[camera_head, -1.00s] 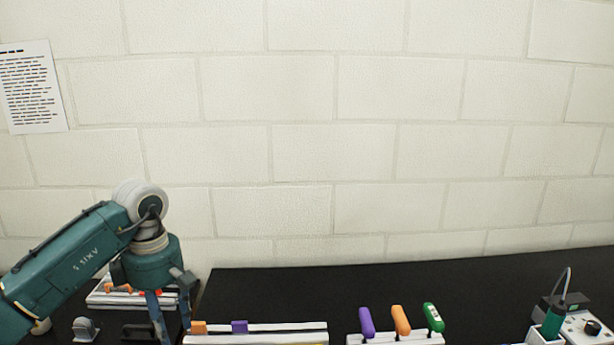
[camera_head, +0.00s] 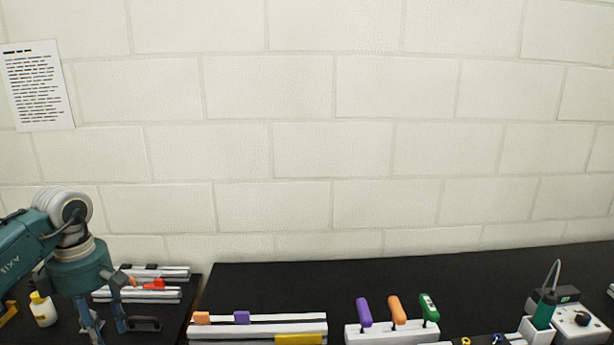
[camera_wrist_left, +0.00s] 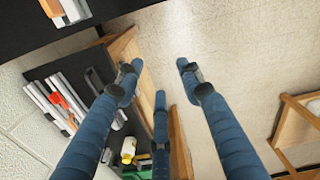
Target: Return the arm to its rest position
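My left arm comes in from the left in the head view, with its teal wrist over the left table. My left gripper (camera_head: 108,335) points down, its blue fingers partly cut off by the bottom edge. In the left wrist view the left gripper (camera_wrist_left: 160,80) has its fingers spread wide with nothing between them; the pale floor and a table's wooden edge show beyond. My right arm and gripper are in neither view.
The left table carries aluminium profiles (camera_head: 150,293), a black handle (camera_head: 143,324) and a yellow-capped bottle (camera_head: 43,310). The right table holds a profile with orange and purple pieces (camera_head: 265,329), a screwdriver rack (camera_head: 378,333) and a soldering station (camera_head: 575,320). A gap separates the tables.

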